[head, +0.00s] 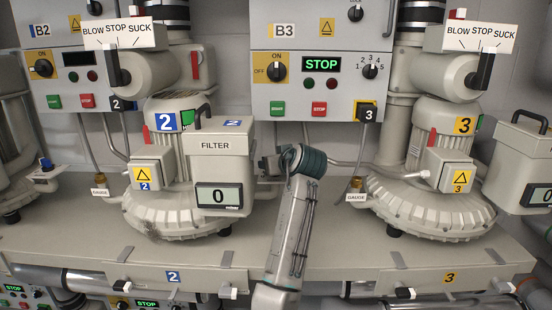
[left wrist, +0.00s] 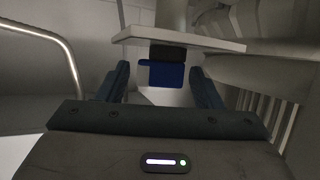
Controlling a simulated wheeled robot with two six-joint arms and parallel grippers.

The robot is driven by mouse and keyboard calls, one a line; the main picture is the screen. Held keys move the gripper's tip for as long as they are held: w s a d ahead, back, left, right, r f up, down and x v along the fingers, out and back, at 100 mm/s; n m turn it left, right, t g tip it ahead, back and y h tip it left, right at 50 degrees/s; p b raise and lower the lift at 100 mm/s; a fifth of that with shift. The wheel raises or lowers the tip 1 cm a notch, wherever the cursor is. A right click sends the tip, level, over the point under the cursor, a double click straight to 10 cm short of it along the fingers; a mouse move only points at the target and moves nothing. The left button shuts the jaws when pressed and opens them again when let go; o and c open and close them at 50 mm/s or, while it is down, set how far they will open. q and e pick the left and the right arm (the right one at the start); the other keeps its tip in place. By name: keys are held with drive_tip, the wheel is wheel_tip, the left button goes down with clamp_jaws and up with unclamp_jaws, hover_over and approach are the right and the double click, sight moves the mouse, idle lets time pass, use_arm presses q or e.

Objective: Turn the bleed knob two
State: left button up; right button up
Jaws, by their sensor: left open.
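In the left wrist view, a small blue knob (left wrist: 166,75) with a dark top, which looks like bleed knob two, sits between the two fingers of my left gripper (left wrist: 160,70). In the head view my left arm reaches up from the bottom middle, to the right of blower two (head: 180,212). Its wrist hides the fingers and the knob there. My right gripper is not in view.
Blower two's filter box (head: 218,175) stands just left of my arm. Blower three (head: 432,200) stands to the right, with a gauge label (head: 356,198) beside it. Panel B3 (head: 318,85) hangs behind. The bench front between the blowers is mostly clear.

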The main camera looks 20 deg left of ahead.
use_arm(q)
drive_tip(key=shift+s+d, duration=0.1)
drive_tip(key=shift+d, duration=0.05)
drive_tip(key=shift+c, duration=0.7)
drive_tip(key=shift+r, duration=0.1)
drive_tip(key=c, duration=0.9)
drive_tip(key=shift+o, duration=0.2)
drive_tip(key=shift+n+y+b, duration=0.3)
drive_tip(key=shift+y+b, duration=0.1)
drive_tip(key=n+g+y+b, duration=0.2)
drive_tip(key=n+g, duration=0.1)
drive_tip(key=shift+n+g+y+b, duration=0.3)
drive_tip(key=shift+b, duration=0.1)
drive_tip(key=n+g+y+b, duration=0.1)
drive_tip(key=n+g, duration=0.1)
drive_tip(key=shift+g, duration=0.3)
drive_tip(key=shift+a+n+g+y+b, duration=0.2)
drive_tip(key=shift+n+g+y+b, duration=0.1)
drive_tip(key=shift+n+g, duration=0.9)
drive_tip(key=o, duration=1)
